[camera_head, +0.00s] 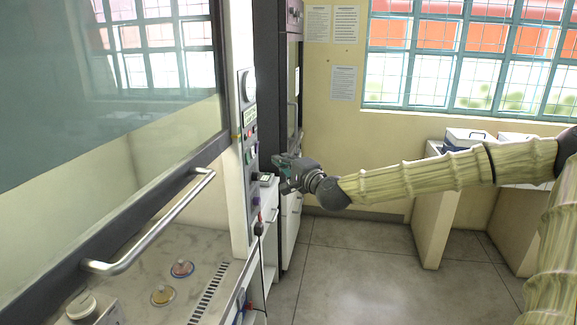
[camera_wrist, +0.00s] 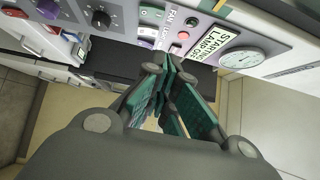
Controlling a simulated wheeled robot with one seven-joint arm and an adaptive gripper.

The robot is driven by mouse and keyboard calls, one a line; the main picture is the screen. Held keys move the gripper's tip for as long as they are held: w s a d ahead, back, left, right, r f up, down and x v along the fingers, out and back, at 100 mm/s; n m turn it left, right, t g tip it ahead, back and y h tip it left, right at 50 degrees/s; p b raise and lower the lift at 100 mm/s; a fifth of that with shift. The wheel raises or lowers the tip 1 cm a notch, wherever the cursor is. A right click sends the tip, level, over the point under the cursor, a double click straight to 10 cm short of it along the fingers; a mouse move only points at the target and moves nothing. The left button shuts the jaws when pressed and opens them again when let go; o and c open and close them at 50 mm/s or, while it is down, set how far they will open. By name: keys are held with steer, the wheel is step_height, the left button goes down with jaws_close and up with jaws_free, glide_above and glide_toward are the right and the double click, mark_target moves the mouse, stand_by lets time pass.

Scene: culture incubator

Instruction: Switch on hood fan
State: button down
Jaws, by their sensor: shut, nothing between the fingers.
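The hood's control panel (camera_head: 249,150) is on the narrow post right of the glass sash in the head view. My gripper (camera_head: 279,162) is just right of the panel in the head view. Its teal fingers (camera_wrist: 166,66) are shut and empty, with tips close to the FAN area. Contact cannot be told.
The sash handle (camera_head: 150,235) sticks out at the left. A dark cabinet (camera_head: 270,80) stands behind the gripper. The floor (camera_head: 370,270) is open below my arm.

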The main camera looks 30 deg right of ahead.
steer(key=shift+s+r, duration=0.15)
steer(key=shift+s, duration=1.3)
